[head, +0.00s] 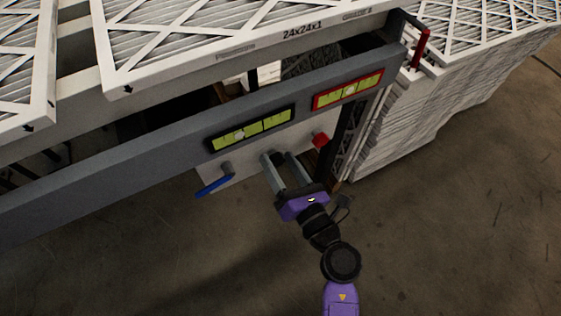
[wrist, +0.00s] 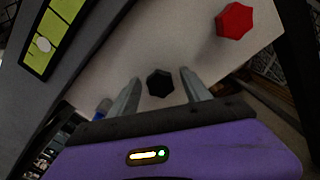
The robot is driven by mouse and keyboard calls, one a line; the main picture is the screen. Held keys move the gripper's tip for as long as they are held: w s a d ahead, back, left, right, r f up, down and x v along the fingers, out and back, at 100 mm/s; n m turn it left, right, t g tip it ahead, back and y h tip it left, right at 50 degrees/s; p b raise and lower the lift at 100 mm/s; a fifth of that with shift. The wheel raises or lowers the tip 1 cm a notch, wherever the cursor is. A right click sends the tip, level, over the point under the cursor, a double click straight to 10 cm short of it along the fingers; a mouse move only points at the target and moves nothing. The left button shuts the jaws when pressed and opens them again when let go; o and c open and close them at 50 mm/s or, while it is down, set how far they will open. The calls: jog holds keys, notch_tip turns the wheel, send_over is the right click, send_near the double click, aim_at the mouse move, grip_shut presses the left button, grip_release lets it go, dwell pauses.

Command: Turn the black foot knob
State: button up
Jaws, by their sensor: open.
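The black foot knob (wrist: 160,83) is a dark hexagonal knob on a pale panel (wrist: 190,50). In the wrist view it appears between the two grey fingers of my gripper (wrist: 161,77), with a gap on each side. The fingers are open; I cannot tell how far their tips are from the knob in depth.
A red hexagonal knob (wrist: 234,20) sits right of the black one. A blue handle (head: 213,185) juts out left of my gripper. The grey beam (head: 120,160) above carries two level vials, black-framed (head: 250,130) and red-framed (head: 348,90). Stacked filters (head: 400,120) stand at right.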

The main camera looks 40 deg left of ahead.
grip_shut()
dwell(0.3)
jog(key=shift+r+m+p, duration=0.15)
jog(key=shift+m+p, duration=0.25)
jog(key=shift+p, duration=0.05)
jog(key=shift+m+p, duration=0.9)
jog(key=shift+p, duration=0.15)
jog(key=m+p, duration=0.4)
jog(key=shift+w+m, duration=0.15)
jog(key=shift+m, duration=0.15)
jog(key=m+p, duration=0.3)
jog(key=m, duration=0.1)
jog(key=shift+f+m+p, duration=0.2)
jog(key=shift+m+p, duration=0.3)
jog(key=shift+m, duration=0.4)
jog(key=shift+f+m+p, duration=0.15)
jog(key=shift+m+p, duration=0.3)
jog(key=shift+m, duration=0.45)
